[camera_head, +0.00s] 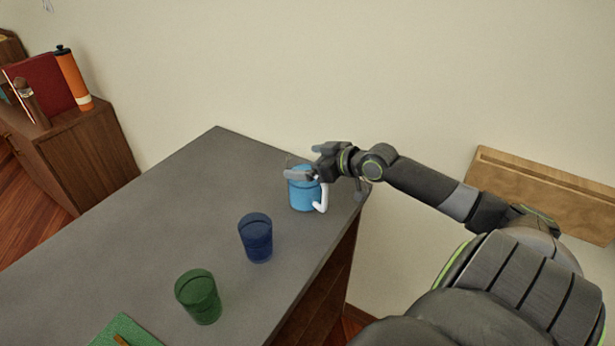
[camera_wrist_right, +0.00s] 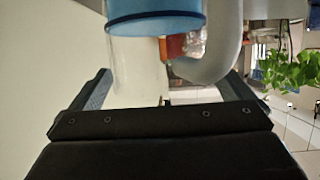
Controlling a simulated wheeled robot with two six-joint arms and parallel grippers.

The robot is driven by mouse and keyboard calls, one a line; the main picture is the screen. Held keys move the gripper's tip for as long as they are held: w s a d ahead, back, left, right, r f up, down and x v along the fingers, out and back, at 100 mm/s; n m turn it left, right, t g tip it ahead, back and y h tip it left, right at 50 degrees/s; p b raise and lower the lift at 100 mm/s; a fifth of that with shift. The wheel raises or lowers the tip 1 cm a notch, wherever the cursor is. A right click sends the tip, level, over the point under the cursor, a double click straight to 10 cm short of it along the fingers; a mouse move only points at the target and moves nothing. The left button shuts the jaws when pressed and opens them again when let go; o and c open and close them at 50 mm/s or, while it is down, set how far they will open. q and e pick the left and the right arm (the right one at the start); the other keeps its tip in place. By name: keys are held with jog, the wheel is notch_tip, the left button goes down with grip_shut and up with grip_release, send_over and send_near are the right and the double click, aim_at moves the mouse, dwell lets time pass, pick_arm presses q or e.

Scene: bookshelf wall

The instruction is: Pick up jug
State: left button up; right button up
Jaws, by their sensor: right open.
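The jug (camera_head: 305,193) is light blue with a clear upper part and a white handle. It stands upright near the far right corner of the grey table (camera_head: 190,185). My right gripper (camera_head: 306,174) is open at the jug's upper part, and its fingers partly hide the top. In the right wrist view the jug (camera_wrist_right: 155,25) and its pale handle (camera_wrist_right: 225,45) show between the two open fingers (camera_wrist_right: 165,92). I cannot tell whether the fingers touch it. My left gripper is not in view.
A dark blue cup (camera_head: 256,238) and a green cup (camera_head: 199,297) stand on the table in front of the jug. A green board (camera_head: 124,332) lies at the near edge of the view. A wooden cabinet (camera_head: 85,150) with books and an orange bottle (camera_head: 73,77) stands at left.

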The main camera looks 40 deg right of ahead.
jog(key=shift+w+r, duration=0.1)
jog(key=c, duration=2)
jog(key=shift+o, duration=0.2)
jog(key=shift+r, duration=0.15)
